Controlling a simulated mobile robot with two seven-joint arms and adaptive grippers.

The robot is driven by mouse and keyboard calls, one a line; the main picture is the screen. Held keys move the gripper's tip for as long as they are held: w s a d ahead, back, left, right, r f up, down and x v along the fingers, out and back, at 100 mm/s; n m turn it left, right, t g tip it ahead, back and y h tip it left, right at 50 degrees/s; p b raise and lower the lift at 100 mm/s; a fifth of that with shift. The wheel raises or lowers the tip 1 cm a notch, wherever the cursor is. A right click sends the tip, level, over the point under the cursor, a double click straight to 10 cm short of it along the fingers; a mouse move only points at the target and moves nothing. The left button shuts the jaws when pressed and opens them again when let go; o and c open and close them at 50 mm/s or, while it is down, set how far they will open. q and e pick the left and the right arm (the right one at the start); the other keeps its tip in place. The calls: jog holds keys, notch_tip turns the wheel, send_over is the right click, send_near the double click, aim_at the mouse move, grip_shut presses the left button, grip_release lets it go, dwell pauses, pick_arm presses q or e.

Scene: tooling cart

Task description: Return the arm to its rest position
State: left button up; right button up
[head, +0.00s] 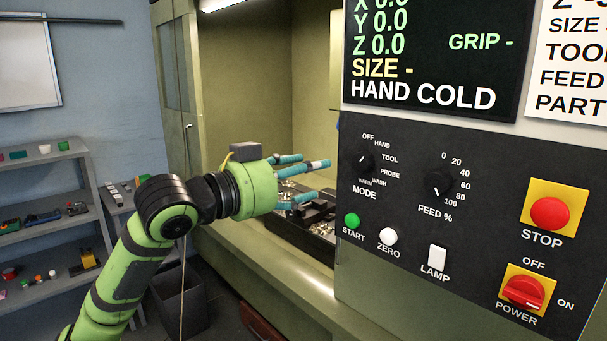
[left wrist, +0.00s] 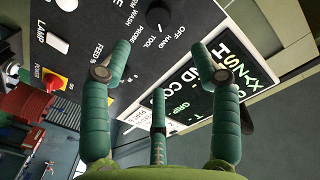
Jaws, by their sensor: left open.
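My left arm (head: 137,252) is green with black joints and comes in from the lower left in the head view. Its gripper (head: 308,178) has teal fingers, which are spread and empty. It is in front of the machine's open bay, left of the control panel. In the left wrist view the open fingers (left wrist: 160,100) show with the control panel and its screen beyond them, and nothing between them. My right gripper is not in view.
The control panel (head: 400,270) with knobs, buttons and a red stop button (head: 549,213) fills the right side. A dark vise-like fixture (head: 312,215) sits in the bay behind the fingers. Shelves (head: 45,220) with small parts stand at the left. A dark bin (head: 180,300) stands on the floor.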

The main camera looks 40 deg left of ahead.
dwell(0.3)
